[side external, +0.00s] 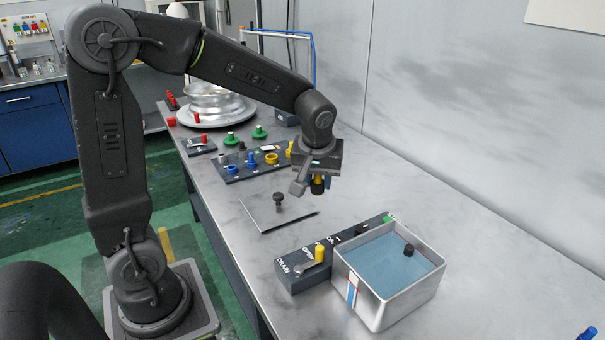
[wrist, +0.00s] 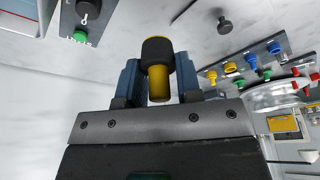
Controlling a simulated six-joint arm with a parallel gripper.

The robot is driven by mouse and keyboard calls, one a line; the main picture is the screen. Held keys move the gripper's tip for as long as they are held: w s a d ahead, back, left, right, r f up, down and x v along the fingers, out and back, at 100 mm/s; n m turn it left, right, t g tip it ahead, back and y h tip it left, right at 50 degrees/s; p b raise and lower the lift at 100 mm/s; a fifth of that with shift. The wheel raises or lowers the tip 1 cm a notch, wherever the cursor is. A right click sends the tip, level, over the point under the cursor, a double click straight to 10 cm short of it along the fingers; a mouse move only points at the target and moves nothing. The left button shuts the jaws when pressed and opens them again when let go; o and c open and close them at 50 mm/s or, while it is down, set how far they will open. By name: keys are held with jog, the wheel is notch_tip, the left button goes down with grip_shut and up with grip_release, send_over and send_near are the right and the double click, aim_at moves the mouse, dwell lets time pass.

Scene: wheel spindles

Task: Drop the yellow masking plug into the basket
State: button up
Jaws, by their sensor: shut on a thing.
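My gripper (side external: 317,178) is shut on the yellow masking plug (side external: 318,179), which has a yellow body and a black end.
A dark panel (side external: 296,278) marked DRAIN, with a yellow-knobbed lever (side external: 320,253), adjoins the box's left side. A thin plate (side external: 268,219) and a dark knob (side external: 279,199) lie nearer my gripper. A rack (side external: 240,170) of coloured plugs stands behind. The bench right of my gripper is clear.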

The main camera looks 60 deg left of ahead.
jog(key=w+d+f, duration=0.1)
jog(key=d, duration=0.9)
jog(key=w+d, duration=0.2)
jog(key=d, duration=0.9)
jog(key=shift+w+f, duration=0.25)
jog(key=shift+f, duration=0.1)
jog(key=shift+f, duration=0.2)
jog(key=shift+f, duration=1.6)
jog(key=o, duration=1)
